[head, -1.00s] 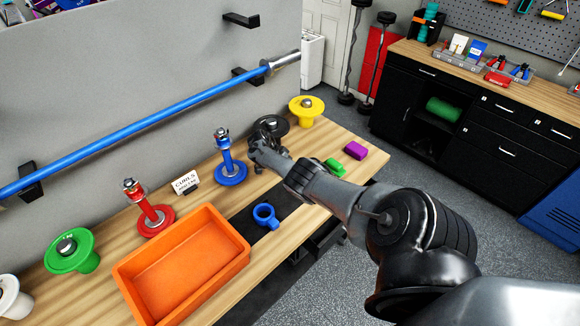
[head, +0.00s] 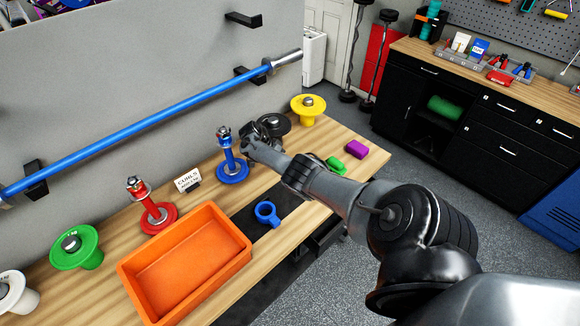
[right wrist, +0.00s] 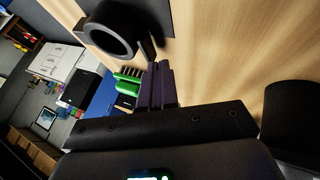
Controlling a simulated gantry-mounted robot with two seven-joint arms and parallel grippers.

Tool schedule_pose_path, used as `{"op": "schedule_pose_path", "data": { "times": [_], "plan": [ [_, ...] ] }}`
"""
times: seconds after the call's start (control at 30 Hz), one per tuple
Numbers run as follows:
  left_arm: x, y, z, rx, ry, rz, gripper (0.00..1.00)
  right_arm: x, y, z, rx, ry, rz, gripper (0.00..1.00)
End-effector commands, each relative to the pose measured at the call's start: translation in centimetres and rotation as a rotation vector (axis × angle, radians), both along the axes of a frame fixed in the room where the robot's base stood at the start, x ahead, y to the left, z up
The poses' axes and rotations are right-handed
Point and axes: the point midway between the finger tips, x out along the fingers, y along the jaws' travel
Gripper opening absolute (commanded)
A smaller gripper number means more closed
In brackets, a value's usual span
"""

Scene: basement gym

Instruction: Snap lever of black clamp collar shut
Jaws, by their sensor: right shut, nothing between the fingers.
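A dark ring with a thin projecting piece, which looks like the black clamp collar (right wrist: 108,36), is at the upper left of the right wrist view. The projecting piece lies close to the fingertips; whether they touch, I cannot tell. My right gripper (right wrist: 156,68) is shut and empty, its dark fingers pressed together below the ring. In the head view my right gripper (head: 250,142) is just right of the blue post stand (head: 232,172), and the collar cannot be clearly told from the dark wrist. My left gripper is not in view.
A blue collar (head: 267,214) lies on a dark mat (head: 290,203). An orange bin (head: 242,258) stands at the front. Black (head: 275,121) and yellow (head: 308,108) weights sit behind my gripper.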

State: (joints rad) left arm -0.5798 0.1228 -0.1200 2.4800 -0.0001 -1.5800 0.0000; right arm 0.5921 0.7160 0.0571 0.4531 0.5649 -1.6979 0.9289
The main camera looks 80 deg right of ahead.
Motion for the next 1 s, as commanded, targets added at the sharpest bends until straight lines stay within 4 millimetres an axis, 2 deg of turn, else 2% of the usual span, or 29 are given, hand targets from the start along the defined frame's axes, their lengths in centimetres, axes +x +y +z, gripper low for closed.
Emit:
{"op": "schedule_pose_path", "data": {
  "times": [0.2,0.4,1.0],
  "plan": [
    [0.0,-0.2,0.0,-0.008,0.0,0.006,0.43,2.2,0.4,2.9,-0.002,-0.003,0.001,0.0],
    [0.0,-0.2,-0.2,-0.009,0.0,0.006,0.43,3.3,0.7,4.4,0.0,-0.001,0.0,0.0],
    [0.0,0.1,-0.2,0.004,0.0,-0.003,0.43,3.6,0.8,4.8,-0.001,0.0,-0.001,0.0]
  ]
}}
